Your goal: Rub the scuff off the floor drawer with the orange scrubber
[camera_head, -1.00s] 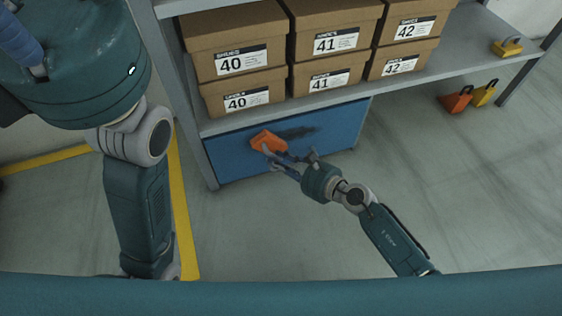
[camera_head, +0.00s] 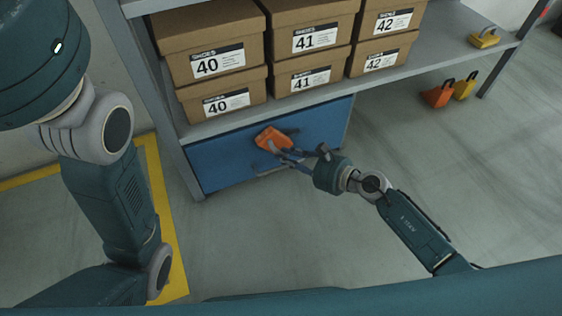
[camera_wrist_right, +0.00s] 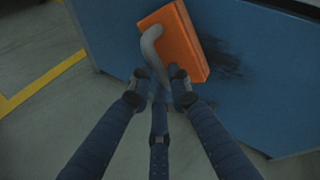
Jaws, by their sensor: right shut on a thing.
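The blue floor drawer (camera_head: 213,169) sits under the lowest shelf. A dark scuff shows on its front beside the scrubber, clearest in the right wrist view (camera_wrist_right: 228,62). The scrubber partly covers it. My right gripper (camera_head: 288,156) is shut on the grey curved handle of the orange scrubber (camera_head: 271,138). In the right wrist view, the scrubber (camera_wrist_right: 178,43) lies tilted at the drawer front, above my fingertips (camera_wrist_right: 160,84). I cannot tell whether it presses on the surface. My left arm shows at the left, but its gripper is out of view.
A yellow padlock-shaped item (camera_head: 484,39) lies on the shelf's right end. Orange (camera_head: 437,96) and yellow (camera_head: 465,88) ones stand on the floor. The floor before the drawer is clear.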

